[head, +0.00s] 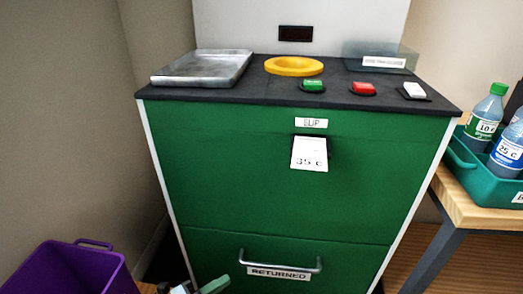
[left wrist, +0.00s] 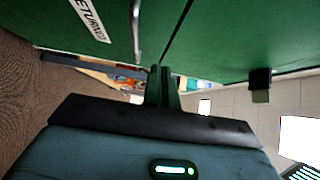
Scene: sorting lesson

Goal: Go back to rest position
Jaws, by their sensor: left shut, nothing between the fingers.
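My left gripper (head: 203,286) shows at the bottom of the head view, low in front of the green machine (head: 265,165). In the left wrist view its fingers (left wrist: 163,88) are together with nothing between them. The machine's lower panel has a metal handle and a "RETURNED" label (head: 278,272); the handle also shows in the left wrist view (left wrist: 136,30). The gripper is just left of and below the handle, apart from it as far as I can tell. My right gripper is not in view.
The machine's top carries a metal tray (head: 203,68), a yellow ring (head: 293,66), and green, red and white buttons. A "35 c" slip (head: 310,153) hangs from the slot. A purple bin (head: 70,270) stands lower left. A teal crate with bottles (head: 464,157) sits on the right table.

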